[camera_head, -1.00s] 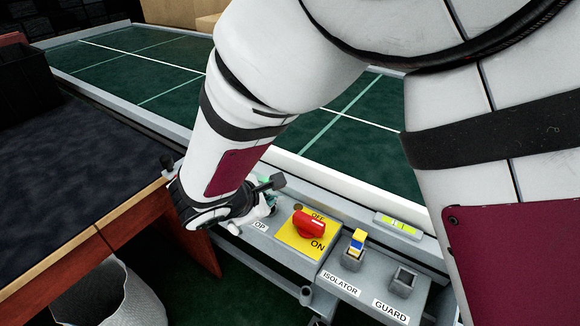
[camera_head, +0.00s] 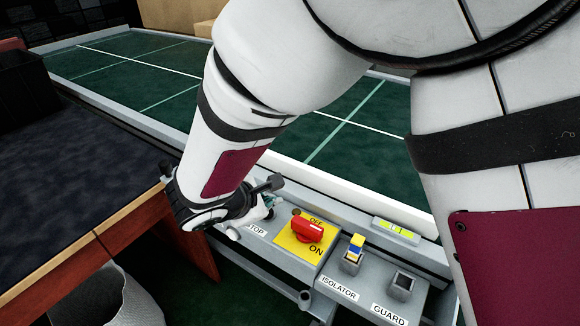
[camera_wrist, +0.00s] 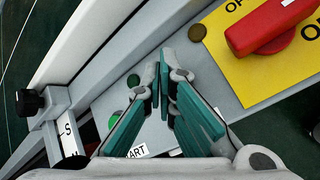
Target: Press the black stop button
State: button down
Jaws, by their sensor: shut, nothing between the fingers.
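My gripper (camera_wrist: 162,85) is shut and empty, its teal fingers pointing at the grey control panel (camera_wrist: 103,103) in the wrist view. In the head view my gripper (camera_head: 266,208) is low over the panel's left end, beside the STOP label (camera_head: 256,230), partly hidden by my wrist. I see no black stop button beside that label; my gripper may cover it. In the wrist view a green button (camera_wrist: 115,119) and a smaller dark green disc (camera_wrist: 133,81) lie left of the fingers. A label ending in ART (camera_wrist: 136,152) is partly covered. Contact cannot be told.
A red rotary switch (camera_head: 307,229) on a yellow plate (camera_head: 290,246) is right of my gripper. Further right are the ISOLATOR (camera_head: 339,287) and GUARD (camera_head: 389,314) labels. A black knob (camera_wrist: 28,102) is at the wrist view's left. A dark-topped table (camera_head: 70,190) stands left.

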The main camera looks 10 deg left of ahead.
jog(key=shift+r, duration=0.2)
jog(key=shift+r+p, duration=1.65)
jog(key=shift+r, duration=0.85)
